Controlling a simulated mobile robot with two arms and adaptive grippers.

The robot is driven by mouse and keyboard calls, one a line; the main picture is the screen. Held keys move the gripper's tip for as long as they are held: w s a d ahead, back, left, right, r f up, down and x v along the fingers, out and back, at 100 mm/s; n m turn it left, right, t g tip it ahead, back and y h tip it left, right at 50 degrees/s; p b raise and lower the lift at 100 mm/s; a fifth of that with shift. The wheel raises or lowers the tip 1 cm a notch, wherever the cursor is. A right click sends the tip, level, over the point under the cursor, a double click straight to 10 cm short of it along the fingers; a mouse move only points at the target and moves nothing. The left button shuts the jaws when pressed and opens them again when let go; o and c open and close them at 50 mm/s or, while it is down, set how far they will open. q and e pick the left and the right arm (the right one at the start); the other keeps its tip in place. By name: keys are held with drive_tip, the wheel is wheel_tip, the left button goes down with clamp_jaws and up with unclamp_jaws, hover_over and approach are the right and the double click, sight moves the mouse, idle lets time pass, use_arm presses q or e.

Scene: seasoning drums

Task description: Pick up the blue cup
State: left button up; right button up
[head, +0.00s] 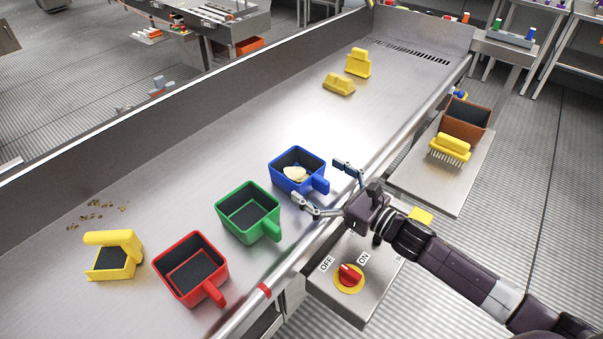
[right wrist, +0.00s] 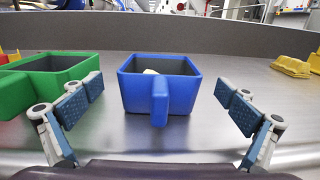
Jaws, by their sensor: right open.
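The blue cup (head: 290,180) is a square cup with a dark inside and a handle on its near right side. It stands upright on the steel counter and holds some pale pieces. In the right wrist view the blue cup (right wrist: 140,92) is centred ahead, its handle pointing at me. My right gripper (head: 325,186) is open beside the handle. In the right wrist view its fingers (right wrist: 160,108) are spread wide on either side, apart from the cup, with nothing between them touching. My left gripper does not show.
A green cup (head: 234,222) stands close left of the blue one, then a red cup (head: 176,282) and a yellow scoop (head: 112,262). Yellow pieces (head: 340,84) lie farther along the steel counter (head: 180,190). A red switch (head: 350,275) is below the counter's front rail.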

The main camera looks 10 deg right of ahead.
drive_tip(key=shift+w+a, duration=0.1)
drive_tip(key=shift+w, duration=0.05)
drive_tip(key=shift+c, duration=0.6)
drive_tip(key=c, duration=1.2)
drive_tip(key=shift+c, duration=0.2)
